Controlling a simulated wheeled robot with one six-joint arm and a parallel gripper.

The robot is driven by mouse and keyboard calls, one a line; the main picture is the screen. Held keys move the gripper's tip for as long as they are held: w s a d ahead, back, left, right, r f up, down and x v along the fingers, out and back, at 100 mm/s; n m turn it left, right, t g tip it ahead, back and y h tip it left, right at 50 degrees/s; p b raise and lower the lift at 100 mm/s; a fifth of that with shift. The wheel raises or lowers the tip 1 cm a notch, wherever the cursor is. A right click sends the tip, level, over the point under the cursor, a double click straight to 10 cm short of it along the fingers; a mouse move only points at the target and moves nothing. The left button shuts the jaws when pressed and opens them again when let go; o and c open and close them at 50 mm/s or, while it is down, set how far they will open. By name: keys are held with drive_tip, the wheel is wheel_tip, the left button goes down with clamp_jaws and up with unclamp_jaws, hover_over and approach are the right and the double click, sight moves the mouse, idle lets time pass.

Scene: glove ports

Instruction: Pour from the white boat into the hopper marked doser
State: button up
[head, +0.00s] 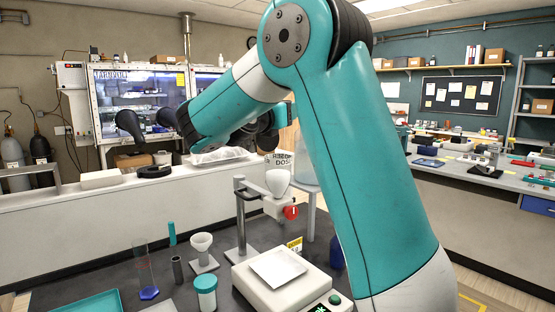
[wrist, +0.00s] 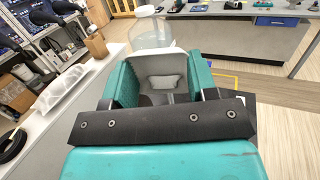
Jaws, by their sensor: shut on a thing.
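My gripper (wrist: 160,72) shows in the wrist view with its teal fingers either side of the white boat (wrist: 152,62), shut on it. A pale lump lies inside the boat. In the head view my arm hides most of the gripper, and I cannot make out the boat there. I cannot identify the hopper in the wrist view.
A balance (head: 284,284) with a white square on its pan stands in front of the doser. A small white funnel (head: 201,243), a teal-lidded jar (head: 205,292) and a glass cylinder (head: 146,270) stand to the left. A clear vessel (wrist: 150,36) is beyond the boat.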

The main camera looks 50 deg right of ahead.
drive_tip(key=shift+h+b, duration=0.4)
drive_tip(key=shift+b, duration=1.7)
drive_tip(key=shift+a+f+n+t+h+b, duration=0.1)
drive_tip(key=shift+n+t+h+b, duration=0.2)
drive_tip(key=shift+b, duration=1.05)
drive_tip(key=shift+a+t+h+b, duration=0.1)
drive_tip(key=shift+h+b, duration=0.3)
drive_tip(key=shift+b, duration=0.95)
drive_tip(key=shift+s+a+f+t+h+b, duration=0.15)
drive_tip(key=shift+h+b, duration=0.3)
drive_tip(key=shift+b, duration=0.65)
drive_tip(key=shift+w+f+t+h+b, duration=0.1)
drive_tip(key=shift+t+h+b, duration=0.25)
drive_tip(key=shift+b, duration=0.75)
drive_tip(key=shift+c, duration=0.2)
drive_tip(key=shift+a+f+n+t+h+b, duration=0.15)
drive_tip(key=shift+n+t+h+b, duration=0.5)
drive_tip(key=shift+h+b, duration=0.8)
